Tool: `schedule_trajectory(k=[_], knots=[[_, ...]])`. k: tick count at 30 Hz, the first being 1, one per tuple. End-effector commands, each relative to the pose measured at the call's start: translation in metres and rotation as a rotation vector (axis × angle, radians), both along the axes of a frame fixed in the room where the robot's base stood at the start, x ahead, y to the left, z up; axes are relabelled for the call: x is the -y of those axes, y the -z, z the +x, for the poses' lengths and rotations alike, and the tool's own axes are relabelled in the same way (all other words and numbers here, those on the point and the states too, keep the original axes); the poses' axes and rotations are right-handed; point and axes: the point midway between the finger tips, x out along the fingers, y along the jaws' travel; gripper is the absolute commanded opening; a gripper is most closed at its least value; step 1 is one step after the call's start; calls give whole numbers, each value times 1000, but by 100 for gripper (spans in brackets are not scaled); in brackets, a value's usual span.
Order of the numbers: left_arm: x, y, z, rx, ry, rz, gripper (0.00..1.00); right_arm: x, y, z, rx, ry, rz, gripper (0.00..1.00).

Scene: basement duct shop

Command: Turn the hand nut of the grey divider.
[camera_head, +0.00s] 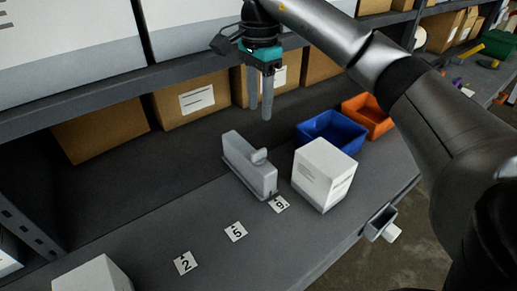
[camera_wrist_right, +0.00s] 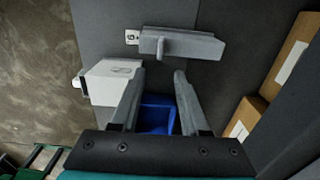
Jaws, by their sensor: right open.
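The grey divider (camera_head: 240,160) stands upright on the dark grey worktop, beside the card marked 9. Its hand nut (camera_head: 259,156) sticks out from the side facing the white box. In the right wrist view the divider (camera_wrist_right: 200,45) lies beyond my fingertips, with the nut (camera_wrist_right: 160,48) pointing toward the gap between them. My right gripper (camera_head: 259,113) is open and empty, above and behind the divider, fingers pointing down and apart from it. Its two fingers also show in the right wrist view (camera_wrist_right: 159,74). My left gripper is not in view.
A white box (camera_head: 324,174) stands close to the divider's right. A blue bin (camera_head: 329,131) and an orange bin (camera_head: 367,116) are behind it. Number cards 2 (camera_head: 185,263) and 5 (camera_head: 235,232) lie on clear worktop. A shelf with cardboard boxes (camera_head: 191,102) runs behind.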

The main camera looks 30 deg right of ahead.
Motion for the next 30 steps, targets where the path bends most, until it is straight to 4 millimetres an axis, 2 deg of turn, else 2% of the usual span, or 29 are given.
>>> schedule_trajectory(k=[1, 8, 12, 18, 24, 30], knots=[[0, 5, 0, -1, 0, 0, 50, -1, 13, -1, -4, -2, 2, 45], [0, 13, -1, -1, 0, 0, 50, -1, 53, -1, -4, -2, 3, 45], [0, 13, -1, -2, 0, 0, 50, -1, 81, -1, -4, -2, 3, 45], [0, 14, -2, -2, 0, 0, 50, -1, 112, 0, -1, -1, 3, 45], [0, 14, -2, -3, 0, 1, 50, -1, 125, 0, 2, -2, 2, 45], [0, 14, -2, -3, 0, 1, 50, -1, 127, 0, 2, -1, 2, 45]])
